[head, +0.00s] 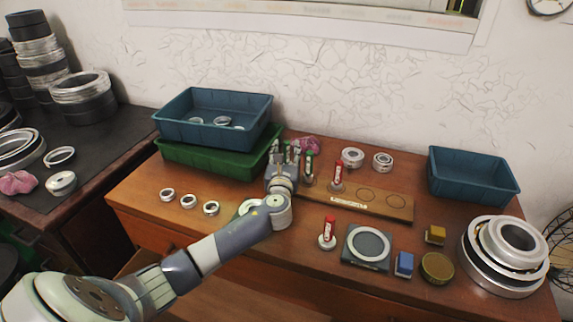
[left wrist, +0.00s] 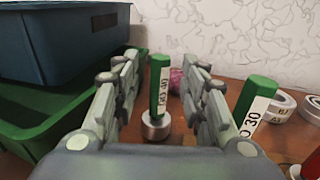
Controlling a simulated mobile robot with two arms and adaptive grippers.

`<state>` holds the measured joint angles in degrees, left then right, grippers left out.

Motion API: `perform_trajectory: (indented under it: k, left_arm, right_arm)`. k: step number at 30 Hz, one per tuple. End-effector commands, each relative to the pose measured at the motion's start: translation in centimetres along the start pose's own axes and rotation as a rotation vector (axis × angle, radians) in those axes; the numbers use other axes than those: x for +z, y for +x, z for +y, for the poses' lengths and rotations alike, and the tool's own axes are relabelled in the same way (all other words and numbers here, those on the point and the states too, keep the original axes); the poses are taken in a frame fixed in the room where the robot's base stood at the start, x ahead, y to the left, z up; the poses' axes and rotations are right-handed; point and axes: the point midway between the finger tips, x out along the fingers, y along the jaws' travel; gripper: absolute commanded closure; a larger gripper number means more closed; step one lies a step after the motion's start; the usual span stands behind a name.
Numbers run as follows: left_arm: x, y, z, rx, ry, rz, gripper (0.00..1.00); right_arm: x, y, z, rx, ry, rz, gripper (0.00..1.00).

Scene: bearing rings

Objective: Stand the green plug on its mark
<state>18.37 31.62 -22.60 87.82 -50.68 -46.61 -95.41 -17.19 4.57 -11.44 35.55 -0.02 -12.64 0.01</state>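Two green plugs show in the left wrist view. One, labelled GO 40 (left wrist: 159,84), stands upright on a round metal foot between the spread fingers of my left gripper (left wrist: 160,90), with gaps on both sides. The other, labelled GO 30 (left wrist: 254,104), is right of the right finger; a green plug (head: 309,161) also shows just right of my left gripper (head: 284,155) in the head view. The wooden strip (head: 345,202) has drawn circle marks, two bare ones (head: 367,195) at its right. My right gripper is out of view.
A red plug (head: 338,176) stands on the strip and another red plug (head: 328,231) nearer the front. A blue bin (head: 211,122) on a green tray (head: 205,161) is close left of the gripper. Metal rings (head: 352,158) stand behind the strip.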

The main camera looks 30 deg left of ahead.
Motion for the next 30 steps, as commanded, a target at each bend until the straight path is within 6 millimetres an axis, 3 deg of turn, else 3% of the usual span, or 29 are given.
perform_trajectory:
  k: [5, 10, 25, 30]
  left_arm:
    - [0.0, 0.0, 0.0, 0.0, 0.0, 0.0, 0.61]
    - [0.0, 0.0, 0.0, 0.0, 0.0, 0.0, 0.99]
    - [0.4, 0.0, 0.0, 0.0, 0.0, -0.005, 1.0]
    - [1.4, 0.1, 0.0, 0.0, -0.001, -0.006, 1.0]
  right_arm:
    - [0.0, 0.0, 0.0, 0.0, 0.0, 0.0, 0.65]
    - [0.0, 0.0, 0.0, 0.0, 0.0, 0.0, 0.65]
    - [0.0, -0.1, 0.0, -0.001, 0.0, 0.001, 0.65]
    - [0.0, -0.3, 0.0, -0.001, 0.0, 0.0, 0.65]
